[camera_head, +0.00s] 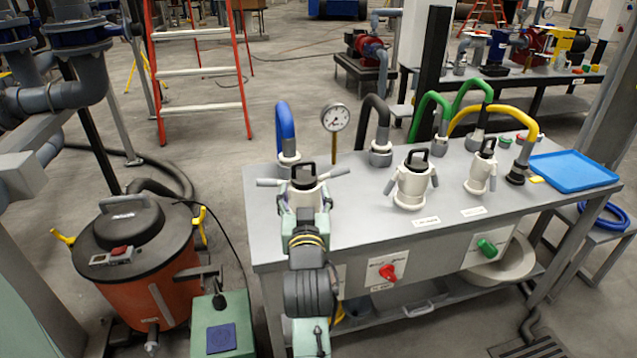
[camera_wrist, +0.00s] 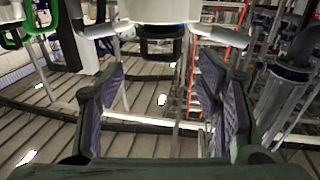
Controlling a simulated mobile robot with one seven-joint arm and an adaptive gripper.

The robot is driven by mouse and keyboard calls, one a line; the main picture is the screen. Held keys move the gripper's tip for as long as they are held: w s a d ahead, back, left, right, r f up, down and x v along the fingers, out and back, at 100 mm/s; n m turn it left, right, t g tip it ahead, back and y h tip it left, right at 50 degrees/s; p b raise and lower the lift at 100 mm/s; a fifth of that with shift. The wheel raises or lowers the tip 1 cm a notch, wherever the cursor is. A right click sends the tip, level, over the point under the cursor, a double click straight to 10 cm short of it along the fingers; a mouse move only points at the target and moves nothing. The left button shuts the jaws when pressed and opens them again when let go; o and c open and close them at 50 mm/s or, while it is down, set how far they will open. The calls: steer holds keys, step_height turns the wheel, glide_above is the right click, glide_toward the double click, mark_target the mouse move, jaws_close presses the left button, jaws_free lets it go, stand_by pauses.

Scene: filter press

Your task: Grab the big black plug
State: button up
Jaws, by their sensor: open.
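A white coupling (camera_head: 304,193) with lever arms out to both sides stands at the left of the grey bench. A black plug with a loop handle (camera_head: 302,174) sits in its top. My gripper (camera_head: 307,214) is in front of this coupling and partly hides it. In the wrist view the black plug (camera_wrist: 161,42) shows below the white body, ahead of my gripper (camera_wrist: 162,75). The fingers are spread with nothing between them; I cannot tell the exact gap to the plug. Two more white couplings, at bench middle (camera_head: 411,186) and right (camera_head: 480,174), also carry black handles.
Blue (camera_head: 285,127), black (camera_head: 375,112), green and yellow hoses rise behind the couplings. A pressure gauge (camera_head: 335,118) stands behind the left coupling. A blue tray (camera_head: 574,170) lies at the bench's right end. An orange vacuum drum (camera_head: 139,265) stands left of the bench.

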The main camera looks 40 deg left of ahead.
mark_target(304, 179)
steer(key=p+x, duration=0.1)
steer(key=x, duration=0.3)
steer(key=p+x, duration=0.1)
steer(key=x, duration=0.3)
steer(key=shift+w+a+r+p, duration=0.2)
steer(key=shift+p, duration=0.1)
steer(key=shift+w+a+f, duration=0.1)
steer(key=shift+w+a, duration=0.1)
steer(key=shift+w, duration=0.05)
steer(key=shift+c, duration=0.3)
steer(key=c, duration=0.9)
steer(key=shift+o, duration=0.2)
